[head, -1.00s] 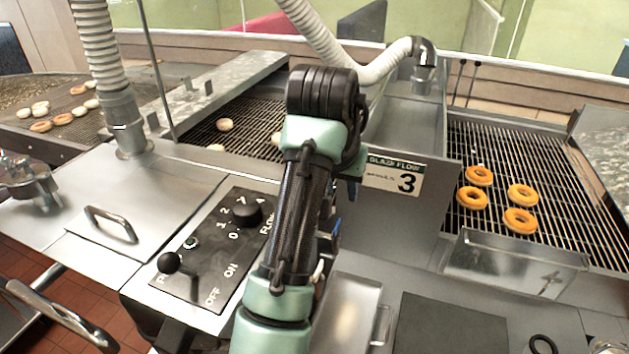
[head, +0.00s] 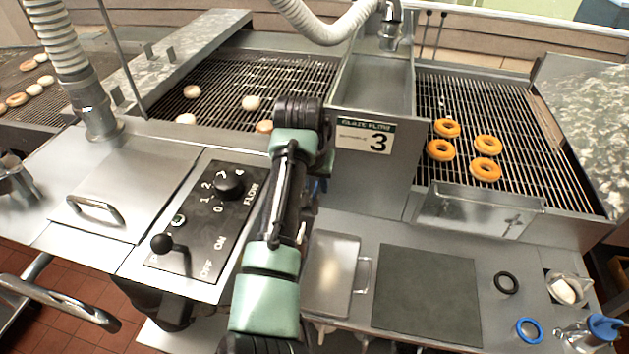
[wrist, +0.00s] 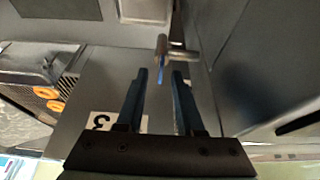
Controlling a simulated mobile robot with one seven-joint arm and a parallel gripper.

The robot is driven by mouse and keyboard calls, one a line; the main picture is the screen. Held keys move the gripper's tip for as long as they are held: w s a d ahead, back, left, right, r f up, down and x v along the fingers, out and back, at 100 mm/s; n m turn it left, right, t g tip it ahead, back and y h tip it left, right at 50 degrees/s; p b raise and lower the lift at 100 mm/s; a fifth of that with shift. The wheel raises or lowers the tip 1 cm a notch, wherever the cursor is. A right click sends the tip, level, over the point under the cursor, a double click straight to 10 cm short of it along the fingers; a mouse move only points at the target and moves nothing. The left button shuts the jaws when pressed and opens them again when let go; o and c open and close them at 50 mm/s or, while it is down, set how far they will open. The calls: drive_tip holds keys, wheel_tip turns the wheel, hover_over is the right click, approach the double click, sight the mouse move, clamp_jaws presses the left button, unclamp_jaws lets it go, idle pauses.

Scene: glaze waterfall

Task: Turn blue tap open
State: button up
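The blue tap shows in the wrist view as a metal valve (wrist: 176,53) with a thin blue lever (wrist: 161,75). My gripper (wrist: 160,72) is open, with its two dark blue fingers apart. The blue lever appears in the gap between the fingertips; I cannot tell whether it is between them in depth or a little beyond. No contact is visible. In the head view my arm hides the tap and most of my gripper, below and left of the "Glaze Flow 3" sign (head: 364,136).
A control panel (head: 205,225) with a black knob (head: 229,184) and a ball-topped lever (head: 163,243) lies left of my arm. A lidded metal box (head: 331,280) and dark mat (head: 428,290) lie in front. Ring doughnuts (head: 486,145) sit on the right wire rack (head: 530,120).

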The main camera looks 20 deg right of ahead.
drive_tip(key=shift+w+d+f, duration=0.1)
drive_tip(key=shift+w+f, duration=0.05)
drive_tip(key=shift+f, duration=0.25)
clamp_jaws()
